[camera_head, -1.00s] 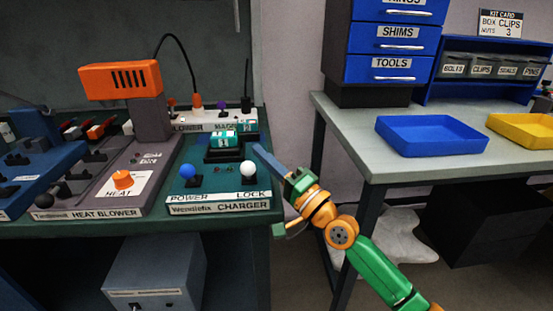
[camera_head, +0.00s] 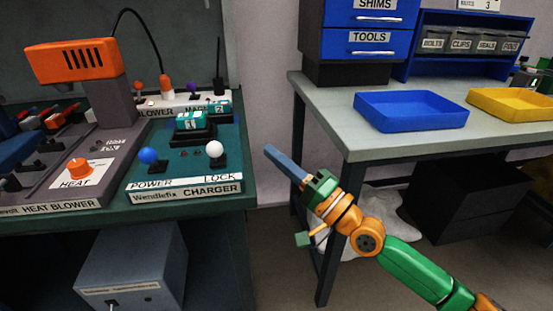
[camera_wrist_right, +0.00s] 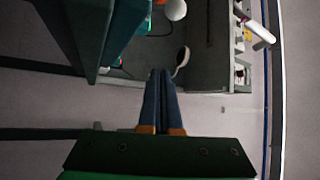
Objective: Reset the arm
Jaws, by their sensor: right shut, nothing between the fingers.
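My right arm comes in from the lower right in the head view. Its gripper (camera_head: 272,152) is shut and empty, with its blue fingers pointing up and to the left, in front of the gap between the two benches. In the right wrist view its blue fingers (camera_wrist_right: 160,73) lie together with nothing between them. The Wendlefix charger (camera_head: 190,160) is to the left of the fingertips and apart from them. It has a blue POWER knob (camera_head: 148,156), a white LOCK knob (camera_head: 214,149) and teal blocks marked 1 (camera_head: 190,121) and 2 (camera_head: 219,107). My left gripper is not in view.
The heat blower (camera_head: 75,172) with its orange head stands left of the charger. The right bench (camera_head: 340,107) holds a blue tray (camera_head: 410,125), a yellow tray (camera_head: 510,118) and blue drawers (camera_head: 370,42). Open floor lies between the benches.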

